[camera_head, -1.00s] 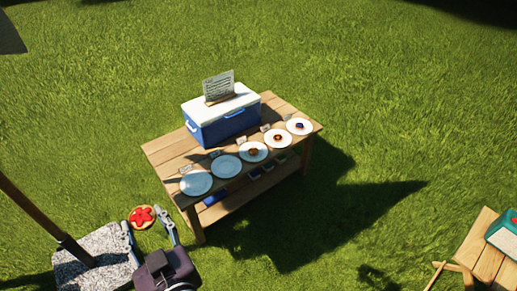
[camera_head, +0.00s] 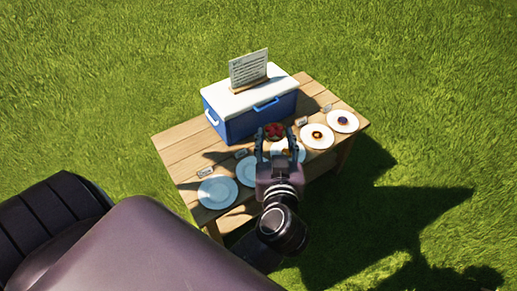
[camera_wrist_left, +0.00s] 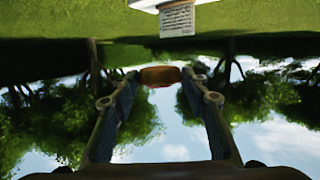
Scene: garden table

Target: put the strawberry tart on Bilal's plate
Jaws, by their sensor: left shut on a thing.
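My left gripper (camera_head: 278,142) is shut on the strawberry tart (camera_head: 273,131), a small round tart with a red top, held above the table in front of the cooler. In the left wrist view the tart (camera_wrist_left: 160,76) sits between the fingertips, seen edge-on. A row of white plates runs along the table's near side: an empty left plate (camera_head: 217,192), an empty second plate (camera_head: 246,172), a third largely hidden behind my gripper, a fourth plate (camera_head: 306,142) and a fifth plate (camera_head: 331,124), each of these two with a small pastry. The name cards are too small to read, so I cannot tell which is Bilal's.
A blue cooler with a white lid (camera_head: 262,118) stands at the back of the wooden table (camera_head: 180,151), with a printed sign (camera_head: 248,69) on it. Grass surrounds the table.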

